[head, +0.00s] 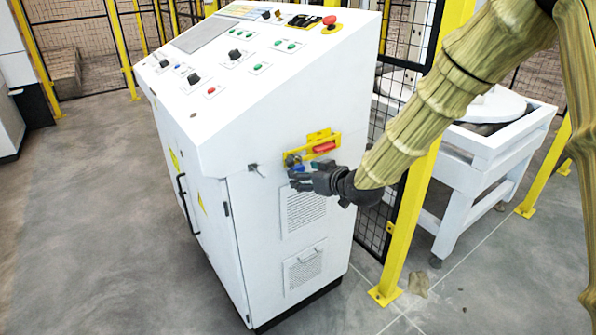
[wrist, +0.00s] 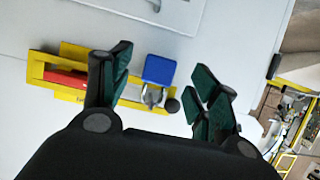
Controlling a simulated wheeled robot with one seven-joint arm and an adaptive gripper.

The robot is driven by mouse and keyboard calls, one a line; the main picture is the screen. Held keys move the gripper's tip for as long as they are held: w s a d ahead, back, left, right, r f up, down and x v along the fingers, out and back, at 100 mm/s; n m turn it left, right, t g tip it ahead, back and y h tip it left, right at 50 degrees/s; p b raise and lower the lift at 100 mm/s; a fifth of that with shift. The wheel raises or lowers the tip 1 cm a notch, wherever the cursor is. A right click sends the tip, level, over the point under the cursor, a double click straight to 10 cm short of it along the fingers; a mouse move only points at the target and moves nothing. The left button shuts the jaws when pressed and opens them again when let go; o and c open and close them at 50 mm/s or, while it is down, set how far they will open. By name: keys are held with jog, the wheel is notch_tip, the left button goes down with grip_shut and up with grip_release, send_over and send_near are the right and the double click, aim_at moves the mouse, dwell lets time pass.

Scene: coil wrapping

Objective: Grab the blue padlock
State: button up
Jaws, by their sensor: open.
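The blue padlock (wrist: 159,70) hangs at the yellow lockout bracket (wrist: 42,70) on the side of the white cabinet. In the wrist view it shows between the two fingers of my gripper (wrist: 165,85), nearer the left finger, and no finger visibly closes on it. A grey metal part shows just below its blue body. In the head view my gripper (head: 291,178) is at the cabinet side just below the bracket (head: 322,144), and only a small bit of the blue padlock (head: 297,169) shows behind the fingers. My gripper is open.
A red part (wrist: 66,78) sits in the bracket, left of the left finger. The white control cabinet (head: 230,130) has buttons on its sloped top. A yellow post (head: 408,215) with mesh fence and a white wheeled stand (head: 490,150) are to the right. Open floor lies left.

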jog(key=shift+x, duration=1)
jog(key=c, duration=1.2)
jog(key=shift+r, duration=0.1)
